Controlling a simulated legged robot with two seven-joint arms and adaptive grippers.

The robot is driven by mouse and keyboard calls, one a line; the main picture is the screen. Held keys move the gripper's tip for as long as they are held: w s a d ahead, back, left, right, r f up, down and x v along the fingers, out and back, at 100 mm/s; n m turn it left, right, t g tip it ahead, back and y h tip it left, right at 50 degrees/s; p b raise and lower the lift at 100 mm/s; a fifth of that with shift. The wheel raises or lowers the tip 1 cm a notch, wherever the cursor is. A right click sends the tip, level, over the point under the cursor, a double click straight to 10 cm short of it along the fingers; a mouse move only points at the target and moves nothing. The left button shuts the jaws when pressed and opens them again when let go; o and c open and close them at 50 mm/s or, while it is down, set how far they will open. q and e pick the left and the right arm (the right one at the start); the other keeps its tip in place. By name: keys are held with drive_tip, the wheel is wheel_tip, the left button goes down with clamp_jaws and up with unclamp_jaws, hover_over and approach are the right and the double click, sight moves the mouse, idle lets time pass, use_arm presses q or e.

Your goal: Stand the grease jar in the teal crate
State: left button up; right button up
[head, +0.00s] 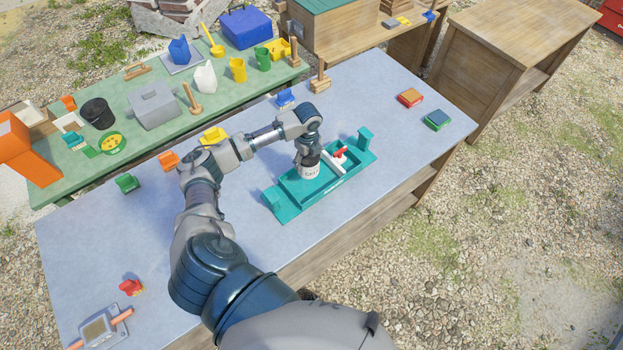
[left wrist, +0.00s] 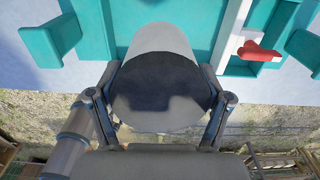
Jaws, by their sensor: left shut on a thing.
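The teal crate (head: 290,208) lies on the blue-grey tabletop, with a raised end piece at each end. It also shows across the top of the left wrist view (left wrist: 95,20). My left gripper (head: 308,157) is over the crate, shut on the grease jar (head: 310,172), a white jar with dark lettering. In the left wrist view the jar (left wrist: 158,88) is between the two fingers, its dark end facing the camera. The jar looks upright, over or inside the crate's main compartment; whether its base touches the floor is hidden. My right gripper is not in view.
A red-handled item (head: 339,154) sits in the crate beside a white divider (head: 332,163). An orange block (head: 168,160) and a green one (head: 127,183) lie left.

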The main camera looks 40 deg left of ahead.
use_arm(q)
drive_tip(key=f, duration=0.5)
drive_tip(key=shift+d+f, duration=0.2)
drive_tip(key=shift+f, duration=0.05)
drive_tip(key=f, duration=0.4)
drive_tip(key=shift+a+p, duration=0.2)
drive_tip(key=shift+p, duration=0.1)
drive_tip(key=o, duration=1.3)
drive_tip(key=shift+s, duration=0.1)
drive_tip(key=shift+c, duration=0.2)
drive_tip(key=shift+d, duration=0.1)
wheel_tip(320, 180, up, 12)
drive_tip(key=shift+r+b, duration=0.1)
drive_tip(key=shift+b, duration=0.35)
